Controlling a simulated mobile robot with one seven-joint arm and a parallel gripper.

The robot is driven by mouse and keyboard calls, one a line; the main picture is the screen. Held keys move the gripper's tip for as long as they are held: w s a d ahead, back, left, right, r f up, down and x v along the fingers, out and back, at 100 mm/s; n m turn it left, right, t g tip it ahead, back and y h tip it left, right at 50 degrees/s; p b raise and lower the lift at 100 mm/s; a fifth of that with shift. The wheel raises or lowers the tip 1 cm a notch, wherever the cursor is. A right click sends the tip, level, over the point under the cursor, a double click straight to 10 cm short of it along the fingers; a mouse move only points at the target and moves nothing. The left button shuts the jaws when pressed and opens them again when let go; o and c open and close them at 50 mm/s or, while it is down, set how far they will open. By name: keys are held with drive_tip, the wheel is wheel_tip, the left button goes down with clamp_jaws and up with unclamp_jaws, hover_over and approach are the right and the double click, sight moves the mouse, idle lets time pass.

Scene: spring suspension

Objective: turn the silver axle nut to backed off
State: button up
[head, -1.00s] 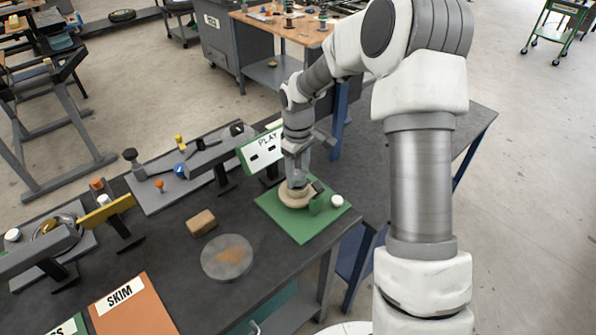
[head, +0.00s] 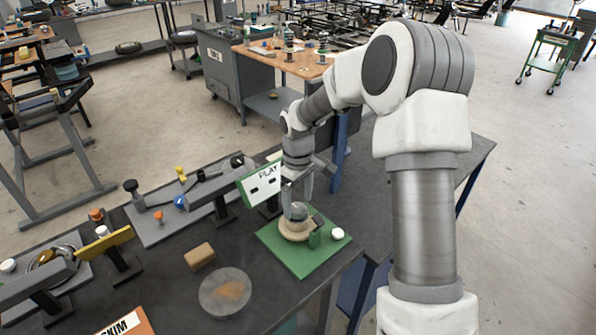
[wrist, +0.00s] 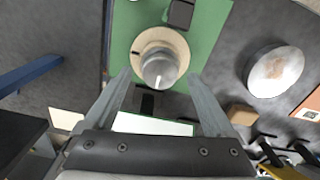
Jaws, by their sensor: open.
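The silver axle nut (wrist: 160,70) is a rounded metal cap with a pale line on it. It sits on a tan round base (wrist: 148,42) on a green plate (wrist: 212,20). In the head view the nut (head: 296,211) stands on the same tan base below my gripper (head: 297,194). In the wrist view my gripper (wrist: 160,84) is open, with one finger on either side of the nut's near part. I cannot tell whether the fingers touch it. A white sign reading PLAY (head: 263,184) stands behind the plate.
A small dark block with a green part (head: 315,233) and a white knob (head: 337,233) stand close by on the plate. A tan block (head: 199,256) and a round dish (head: 225,292) lie to the left. Other fixtures (head: 160,205) stand farther left.

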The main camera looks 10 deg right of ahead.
sight(298, 209)
wheel_tip(298, 209, up, 16)
drive_tip(key=shift+f, duration=0.15)
idle(0.3)
drive_tip(key=s+r+m+t+h, duration=0.1)
drive_tip(key=s+r+m, duration=0.1)
drive_tip(key=s+r, duration=0.35)
drive_tip(key=s+r+m+t, duration=0.2)
drive_tip(key=s, duration=0.6)
drive_tip(key=s+f+m+t, duration=0.1)
drive_tip(key=s+m, duration=0.1)
drive_tip(key=s, duration=0.5)
drive_tip(key=s+d+m+t+y, duration=0.1)
drive_tip(key=s+m, duration=0.1)
drive_tip(key=s, duration=0.5)
drive_tip(key=shift+d+f+t, duration=0.25)
drive_tip(key=shift+f+t, duration=0.05)
drive_tip(key=shift+f, duration=0.05)
